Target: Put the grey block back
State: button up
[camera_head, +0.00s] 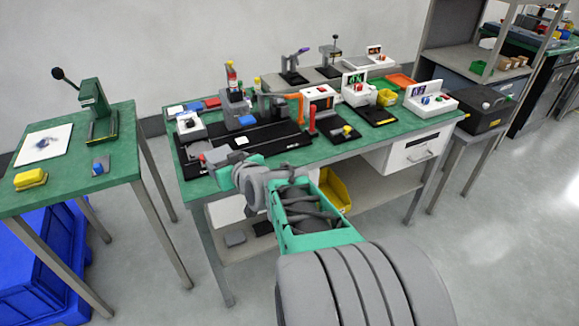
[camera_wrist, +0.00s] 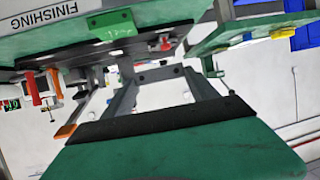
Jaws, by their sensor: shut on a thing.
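My gripper (camera_head: 214,158) is at the front left of the middle green-topped bench (camera_head: 320,152), by the near end of a long black fixture board (camera_head: 262,141). In the wrist view my gripper (camera_wrist: 161,80) shows two grey fingers reaching up from a dark pad. It is shut on a grey piece (camera_wrist: 160,73) between the fingertips, which looks like the grey block. In the head view the held block is too small and too hidden by the gripper to make out clearly.
Several devices with small screens, coloured parts and an orange tray (camera_head: 400,81) crowd the bench. A left table (camera_head: 70,172) holds a green press (camera_head: 97,110) and a yellow block (camera_head: 30,179). A yellow bin (camera_head: 335,190) stands below. A floor gap separates the tables.

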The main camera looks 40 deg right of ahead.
jog(key=s+d+r+m+h+b, duration=0.1)
jog(key=s+d+b, duration=0.1)
jog(key=s+d, duration=0.8)
jog(key=s+d+r+m+h+b, duration=0.1)
jog(key=s+d, duration=0.5)
jog(key=d, duration=0.7)
jog(key=shift+g, duration=0.3)
jog(key=w+f, duration=0.4)
jog(key=w+a+f, duration=0.1)
jog(key=w+f, duration=0.3)
jog(key=w+a+f, duration=0.1)
jog(key=w+f, duration=0.3)
jog(key=w, duration=0.1)
jog(key=shift+w+a+b, duration=0.1)
jog(key=shift+a+b, duration=0.1)
jog(key=shift+b, duration=0.2)
jog(key=shift+f, duration=0.35)
jog(key=o, duration=1.4)
